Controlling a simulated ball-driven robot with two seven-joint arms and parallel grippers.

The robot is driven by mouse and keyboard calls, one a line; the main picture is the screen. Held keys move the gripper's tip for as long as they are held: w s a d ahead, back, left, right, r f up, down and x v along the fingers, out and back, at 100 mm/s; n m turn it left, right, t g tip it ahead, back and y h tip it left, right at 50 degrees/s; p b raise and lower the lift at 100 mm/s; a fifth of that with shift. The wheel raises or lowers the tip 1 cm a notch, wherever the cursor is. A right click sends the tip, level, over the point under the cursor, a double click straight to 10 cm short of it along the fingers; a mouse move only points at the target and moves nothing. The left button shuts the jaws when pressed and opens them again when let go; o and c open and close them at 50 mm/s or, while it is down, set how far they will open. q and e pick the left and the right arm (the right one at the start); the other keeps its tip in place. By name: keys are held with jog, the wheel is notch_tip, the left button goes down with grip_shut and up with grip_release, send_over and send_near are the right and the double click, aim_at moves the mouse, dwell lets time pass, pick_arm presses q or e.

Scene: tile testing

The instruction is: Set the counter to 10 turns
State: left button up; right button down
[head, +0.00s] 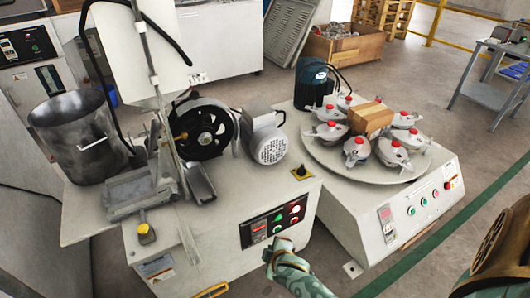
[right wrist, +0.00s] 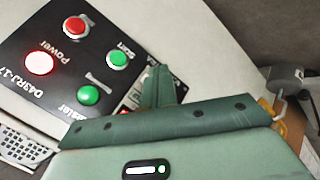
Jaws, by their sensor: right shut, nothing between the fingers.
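The black control panel (head: 274,221) is on the front of the left machine, with a small red-lit counter display (head: 259,229) at its left end. In the right wrist view the panel (right wrist: 58,72) appears upside down with red and green buttons, such as the start button (right wrist: 117,60). My right gripper (head: 284,243) is at the panel's lower edge, below the buttons. Its closed fingers (right wrist: 160,86) hold nothing and hide most of the counter part; whether they touch it I cannot tell. The counter's digits are unreadable.
A metal bucket (head: 78,140) and a motor (head: 267,138) are on the left machine. To the right stands a machine with a round table (head: 340,157) carrying several red-knobbed holders, and its own panel (head: 421,203). Floor (head: 457,133) is free at the far right.

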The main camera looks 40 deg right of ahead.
jog(key=shift+s+a+r+p, duration=0.1)
jog(key=shift+s+a+p, duration=0.2)
jog(key=shift+s, duration=0.6)
jog(key=shift+s+a+p, duration=0.15)
jog(key=shift+s+p, duration=0.1)
jog(key=shift+s, duration=0.65)
